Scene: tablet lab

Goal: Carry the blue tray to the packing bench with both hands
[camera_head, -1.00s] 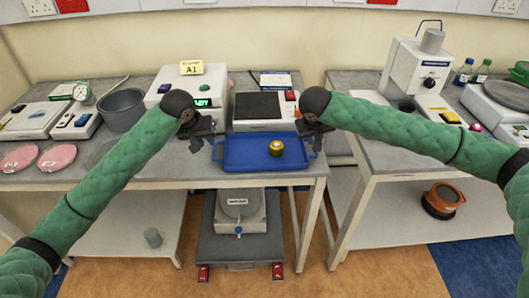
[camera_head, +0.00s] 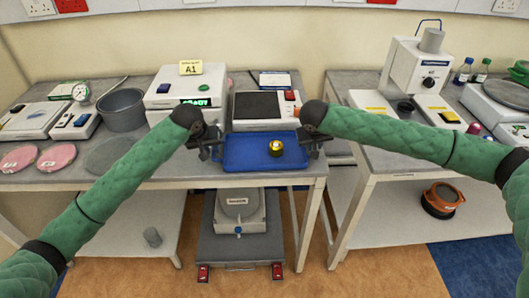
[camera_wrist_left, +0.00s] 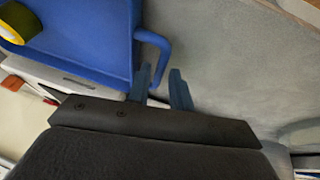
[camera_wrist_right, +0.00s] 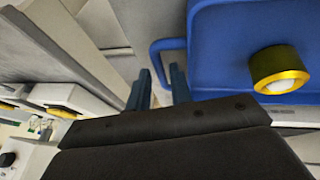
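The blue tray (camera_head: 240,158) lies flat at the front edge of the middle bench, with a yellow-and-dark roll (camera_head: 276,148) on its right half. My left gripper (camera_head: 211,152) is at the tray's left end. In the left wrist view its fingers (camera_wrist_left: 159,88) are apart, with the tray's loop handle (camera_wrist_left: 165,50) at their tips. My right gripper (camera_head: 315,149) is at the right end. In the right wrist view its fingers (camera_wrist_right: 160,88) are apart near the other loop handle (camera_wrist_right: 155,60). Neither gripper visibly clamps its handle. The grippers hide the handles in the head view.
Behind the tray stand a dark-topped instrument (camera_head: 262,106) and a white box with a green display (camera_head: 188,92). A grey pot (camera_head: 122,108) stands left. Another bench (camera_head: 385,158) with instruments stands right, past a gap. A low trolley (camera_head: 240,248) is below.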

